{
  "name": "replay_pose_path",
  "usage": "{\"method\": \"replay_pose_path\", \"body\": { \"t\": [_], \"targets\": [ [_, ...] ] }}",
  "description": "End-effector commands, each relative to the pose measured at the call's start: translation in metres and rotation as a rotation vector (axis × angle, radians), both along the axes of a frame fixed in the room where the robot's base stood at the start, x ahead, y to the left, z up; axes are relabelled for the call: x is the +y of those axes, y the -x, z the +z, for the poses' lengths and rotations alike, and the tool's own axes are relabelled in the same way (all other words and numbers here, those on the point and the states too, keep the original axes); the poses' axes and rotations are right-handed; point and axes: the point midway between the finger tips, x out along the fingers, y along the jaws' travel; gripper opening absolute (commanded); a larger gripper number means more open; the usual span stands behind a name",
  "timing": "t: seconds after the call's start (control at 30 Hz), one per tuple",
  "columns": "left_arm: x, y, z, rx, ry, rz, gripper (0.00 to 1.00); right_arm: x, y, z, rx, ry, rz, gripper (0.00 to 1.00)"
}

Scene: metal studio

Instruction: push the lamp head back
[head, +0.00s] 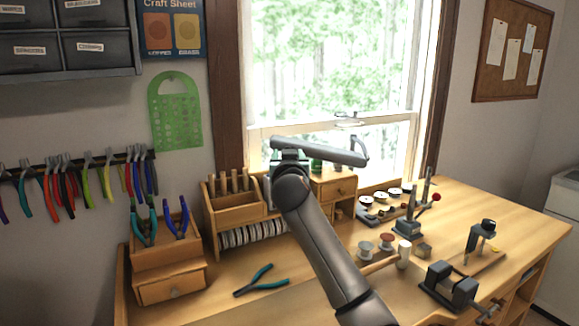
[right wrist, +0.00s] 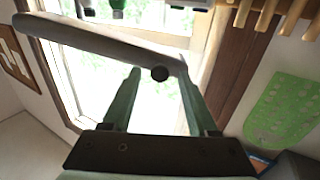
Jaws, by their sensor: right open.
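The lamp head is a long grey bar (head: 325,151) in front of the window in the head view, meeting a thin curved lamp arm at its right end. It also crosses the upper left of the right wrist view (right wrist: 95,41), with a dark round knob (right wrist: 160,73) near its end. My right gripper (head: 290,155) is at the bar's left end, its fingers mostly hidden in the head view. In the right wrist view my right gripper (right wrist: 160,72) is open, its two greenish fingers apart, tips close to the bar's end. Contact cannot be told. My left gripper is not in view.
A wooden workbench (head: 450,220) holds a tool rack (head: 235,208), a pliers box (head: 168,255), spools (head: 386,240) and a vise (head: 450,283). Teal pliers (head: 262,281) lie in front. The window (head: 330,60) is behind the lamp head.

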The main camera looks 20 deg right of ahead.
Motion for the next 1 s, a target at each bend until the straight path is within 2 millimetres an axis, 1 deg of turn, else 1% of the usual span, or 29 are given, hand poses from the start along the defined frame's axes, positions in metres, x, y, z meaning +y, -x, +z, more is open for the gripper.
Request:
{"method": "replay_pose_path", "body": {
  "t": [0.17, 0.5, 0.6, 0.7, 0.8, 1.0],
  "targets": [
    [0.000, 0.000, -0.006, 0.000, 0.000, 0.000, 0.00, 0.010, 0.022, -0.002, -0.002, -0.001, 0.003, 0.59],
    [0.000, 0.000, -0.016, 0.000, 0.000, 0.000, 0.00, 0.030, 0.076, -0.001, -0.001, -0.001, 0.001, 0.59],
    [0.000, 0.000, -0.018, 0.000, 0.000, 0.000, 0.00, 0.035, 0.089, -0.001, -0.001, -0.002, 0.001, 0.59],
    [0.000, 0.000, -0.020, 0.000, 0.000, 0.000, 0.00, 0.039, 0.099, 0.000, -0.001, -0.001, 0.000, 0.59],
    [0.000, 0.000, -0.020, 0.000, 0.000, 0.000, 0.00, 0.041, 0.105, 0.000, 0.000, 0.000, -0.001, 0.59],
    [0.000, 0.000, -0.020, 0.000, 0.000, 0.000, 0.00, 0.042, 0.109, 0.000, 0.002, 0.001, -0.002, 0.59]
  ]
}}
